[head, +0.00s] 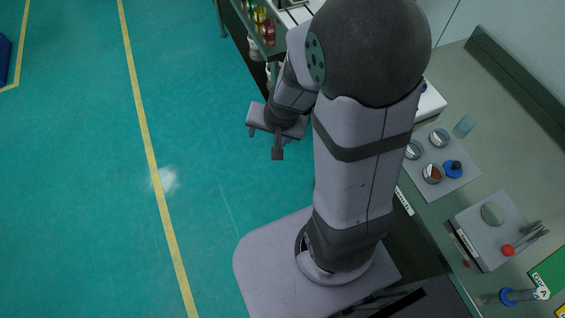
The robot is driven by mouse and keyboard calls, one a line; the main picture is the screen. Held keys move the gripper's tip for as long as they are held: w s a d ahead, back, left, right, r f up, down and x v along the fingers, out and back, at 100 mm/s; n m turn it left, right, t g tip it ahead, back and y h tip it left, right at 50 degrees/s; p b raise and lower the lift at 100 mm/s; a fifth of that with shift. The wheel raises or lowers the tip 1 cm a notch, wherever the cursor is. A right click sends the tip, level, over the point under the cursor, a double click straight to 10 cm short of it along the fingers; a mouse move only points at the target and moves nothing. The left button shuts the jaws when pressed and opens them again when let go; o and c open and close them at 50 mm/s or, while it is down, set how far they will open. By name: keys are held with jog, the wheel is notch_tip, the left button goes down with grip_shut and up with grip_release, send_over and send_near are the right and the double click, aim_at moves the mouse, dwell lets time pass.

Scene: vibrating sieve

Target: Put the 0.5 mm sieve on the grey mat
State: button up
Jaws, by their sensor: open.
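My gripper (264,143) is open and empty, hanging over the teal floor to the left of the bench. Several small round metal-rimmed pieces that look like sieves or pans stand on a pale grey sheet (458,187) on the bench. One (438,137) is at the back, one (413,150) is at the left, partly behind my arm, and one (432,174) with brown contents is at the front. No size marks are readable, so I cannot tell which is the 0.5 mm sieve. The pale sheet may be the grey mat; I cannot be sure.
A blue item with a dark top (453,169) stands on the sheet. A clear beaker (464,126) is behind it. A box-like device with a round plate (492,214) and a red-ended tool (508,250) are nearer. Shelving (245,22) stands at the top.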

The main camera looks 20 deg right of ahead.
jog(key=s+a+r+n+g, duration=0.1)
jog(key=s+r+n+g, duration=0.3)
jog(key=s+n, duration=0.3)
jog(key=s, duration=0.4)
jog(key=shift+s+a, duration=0.15)
jog(key=shift+s, duration=0.15)
notch_tip(320, 180, down, 10)
jog(key=b, duration=1)
